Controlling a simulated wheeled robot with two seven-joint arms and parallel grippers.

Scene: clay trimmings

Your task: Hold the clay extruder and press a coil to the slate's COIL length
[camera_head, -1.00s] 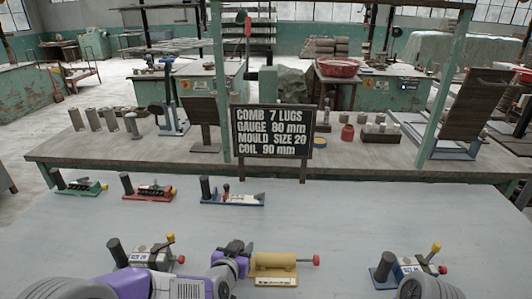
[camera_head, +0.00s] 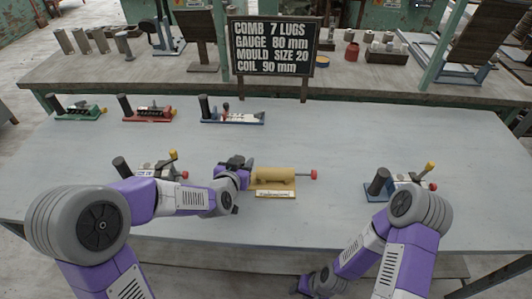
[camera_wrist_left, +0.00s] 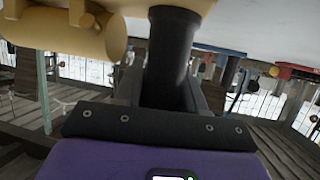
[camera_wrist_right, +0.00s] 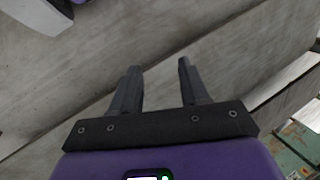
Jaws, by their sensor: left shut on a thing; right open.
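The clay extruder is a tan barrel (camera_head: 274,177) with a red knob (camera_head: 313,174) at its right end, lying level on the grey table. My left gripper (camera_head: 238,168) is at its left end. The left wrist view shows the fingers shut on its upright black handle (camera_wrist_left: 172,60), with part of the barrel (camera_wrist_left: 65,35) beside it. A pale label plate (camera_head: 275,194) is at the extruder's front; its marks are too small to read. The dark slate (camera_head: 273,47) reads COIL 90 mm on its last line. My right gripper (camera_wrist_right: 157,80) is open and empty, low by the table's front edge.
Tools with black handles stand at left (camera_head: 158,168) and right (camera_head: 400,186) of the extruder. Green (camera_head: 80,110), red (camera_head: 149,112) and blue (camera_head: 232,117) tools line the table's back. The table between the extruder and the right tool is clear.

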